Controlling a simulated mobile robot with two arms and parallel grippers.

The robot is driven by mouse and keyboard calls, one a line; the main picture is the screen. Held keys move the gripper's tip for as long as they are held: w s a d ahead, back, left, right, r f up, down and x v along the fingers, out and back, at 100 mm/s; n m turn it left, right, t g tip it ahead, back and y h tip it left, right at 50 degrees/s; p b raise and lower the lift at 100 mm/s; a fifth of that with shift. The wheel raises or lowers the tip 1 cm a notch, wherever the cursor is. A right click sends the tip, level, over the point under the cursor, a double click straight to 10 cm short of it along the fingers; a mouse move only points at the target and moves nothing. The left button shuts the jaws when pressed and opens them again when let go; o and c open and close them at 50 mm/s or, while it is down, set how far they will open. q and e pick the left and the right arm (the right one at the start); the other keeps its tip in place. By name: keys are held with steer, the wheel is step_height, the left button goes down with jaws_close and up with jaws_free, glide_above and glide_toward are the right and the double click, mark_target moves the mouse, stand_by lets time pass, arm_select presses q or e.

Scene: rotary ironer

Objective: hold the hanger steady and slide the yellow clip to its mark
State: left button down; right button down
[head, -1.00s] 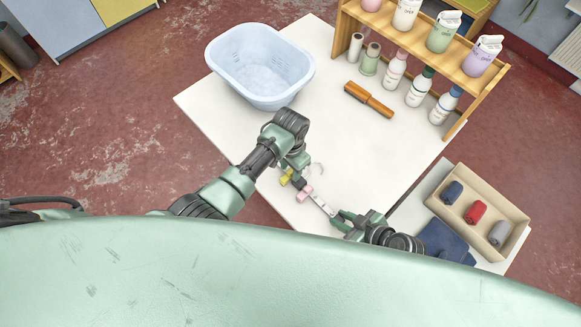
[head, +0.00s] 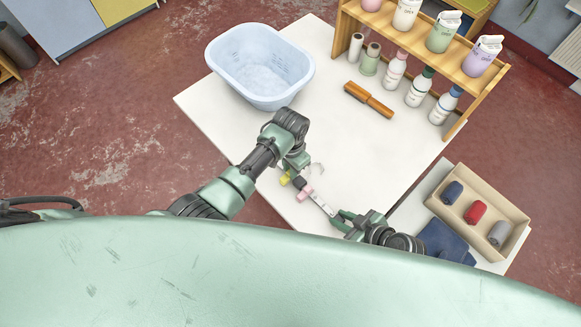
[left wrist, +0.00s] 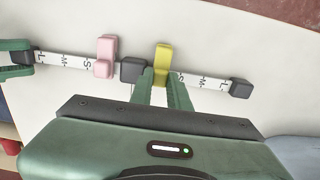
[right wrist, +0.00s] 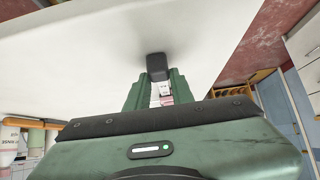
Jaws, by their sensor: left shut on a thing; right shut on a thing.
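The hanger is a white bar (left wrist: 70,62) with a black middle block (left wrist: 132,70), black end blocks and the letters S, M and L on each half. The yellow clip (left wrist: 162,60) sits on the bar close beside the middle block, just short of the S on its half. It also shows in the head view (head: 285,177). My left gripper (left wrist: 161,78) is shut on the yellow clip. A pink clip (left wrist: 106,55) sits on the other half, between S and the middle block. My right gripper (right wrist: 158,85) is shut on the hanger's end by its black end block (right wrist: 157,66).
A blue basin (head: 260,65) stands at the back left of the white table (head: 340,140). A tray (head: 505,208) with rolled cloths lies at right. The table's middle is clear.

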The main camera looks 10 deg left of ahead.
arm_select(q)
steer(key=shift+a, duration=0.1)
stand_by(0.7)
steer(key=shift+w+a, duration=0.9)
steer(key=shift+a, duration=0.25)
steer(key=c, duration=1.3)
jaws_free()
step_height(320, 180, up, 12)
